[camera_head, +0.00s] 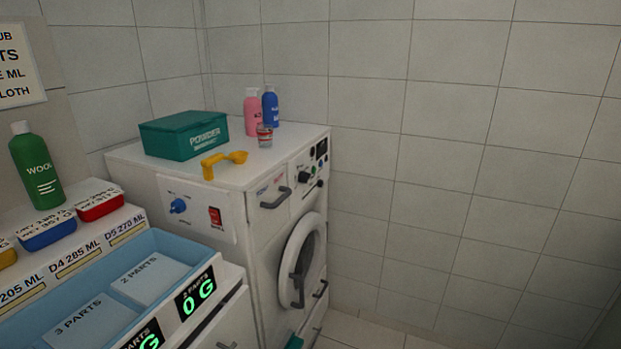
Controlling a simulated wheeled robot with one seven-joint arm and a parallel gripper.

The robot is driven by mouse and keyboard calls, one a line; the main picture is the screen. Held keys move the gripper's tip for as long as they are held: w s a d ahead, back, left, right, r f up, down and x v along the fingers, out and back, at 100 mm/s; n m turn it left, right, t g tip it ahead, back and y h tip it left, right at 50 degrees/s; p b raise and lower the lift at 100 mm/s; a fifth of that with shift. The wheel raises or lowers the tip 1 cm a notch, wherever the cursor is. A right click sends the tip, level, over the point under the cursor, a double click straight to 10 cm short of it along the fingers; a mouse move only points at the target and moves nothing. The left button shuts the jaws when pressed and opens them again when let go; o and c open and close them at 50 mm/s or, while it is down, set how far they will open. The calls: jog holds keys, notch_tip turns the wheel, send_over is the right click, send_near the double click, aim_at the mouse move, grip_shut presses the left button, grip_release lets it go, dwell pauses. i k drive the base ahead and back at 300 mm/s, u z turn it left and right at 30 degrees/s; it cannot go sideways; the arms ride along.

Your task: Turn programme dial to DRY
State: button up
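A white washing machine (286,240) with a round front door (301,260) stands against the tiled wall. Its upper front panel carries a small dark dial (304,174), a dark display (321,148) and smaller knobs. The dial's markings are too small to read, so I cannot tell its setting or where DRY is. My gripper is not in view.
On the machine top are a green powder box (184,135), a yellow scoop (223,162), a pink bottle (252,110), a blue bottle (270,107) and a small cup (265,137). A blue tray (175,246) stands at the front left. The floor right of the machine looks clear.

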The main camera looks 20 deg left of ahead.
aim_at(304, 177)
jog(key=k, duration=0.55)
jog(key=u, duration=0.55)
jog(key=i, duration=1.65)
jog(key=z, duration=0.55)
